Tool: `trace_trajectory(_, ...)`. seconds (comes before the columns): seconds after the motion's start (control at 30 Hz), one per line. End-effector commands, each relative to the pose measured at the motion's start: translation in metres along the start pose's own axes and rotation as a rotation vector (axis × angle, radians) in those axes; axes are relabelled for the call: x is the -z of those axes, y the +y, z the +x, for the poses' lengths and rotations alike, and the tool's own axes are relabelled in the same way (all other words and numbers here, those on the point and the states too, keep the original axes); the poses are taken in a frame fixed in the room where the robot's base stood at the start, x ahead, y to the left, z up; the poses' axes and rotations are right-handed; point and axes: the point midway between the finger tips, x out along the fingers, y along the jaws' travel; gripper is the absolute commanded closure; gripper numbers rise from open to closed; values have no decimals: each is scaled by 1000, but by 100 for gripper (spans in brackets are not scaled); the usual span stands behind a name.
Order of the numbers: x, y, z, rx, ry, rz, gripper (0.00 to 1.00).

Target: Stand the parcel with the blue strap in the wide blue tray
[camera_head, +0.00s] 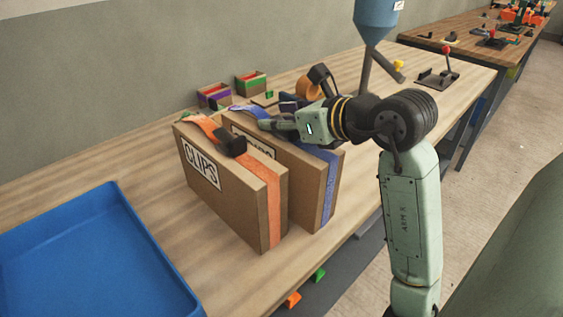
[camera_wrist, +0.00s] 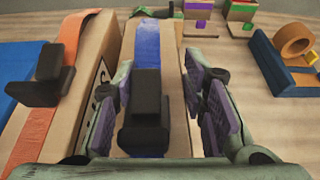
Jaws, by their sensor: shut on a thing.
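The parcel with the blue strap (camera_head: 328,190) stands upright on the bench, right beside another parcel. In the wrist view its blue strap (camera_wrist: 147,45) runs along the top, with a black handle in front. My gripper (camera_head: 268,125) is at the top of this parcel and is shut on it; in the wrist view its padded fingers (camera_wrist: 157,80) lie on either side. The parcel's printed face is mostly hidden by the other parcel. The wide blue tray (camera_head: 95,245) lies at the front left, and its visible floor is empty.
The orange-strapped parcel marked CLIPS (camera_head: 225,195) stands between the held parcel and the tray. Small bins (camera_head: 250,84), an orange tape roll (camera_head: 308,88) and a blue hopper (camera_head: 377,18) are farther back. The bench's front edge is close on the right.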

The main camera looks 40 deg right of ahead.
Motion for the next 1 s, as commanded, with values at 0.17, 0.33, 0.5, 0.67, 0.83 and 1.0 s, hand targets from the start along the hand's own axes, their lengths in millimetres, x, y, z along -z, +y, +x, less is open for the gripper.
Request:
trace_trajectory(0.17, -1, 0, -1, 1, -4, 0, 93)
trace_trajectory(0.33, -1, 0, -1, 1, -4, 0, 100)
trace_trajectory(0.5, -1, 0, -1, 1, -4, 0, 100)
trace_trajectory(0.67, -2, 0, -1, 2, -7, 0, 100)
trace_trajectory(0.83, -2, 0, -1, 2, -6, -1, 100)
trace_trajectory(1.0, -6, 0, -3, 3, -5, -2, 100)
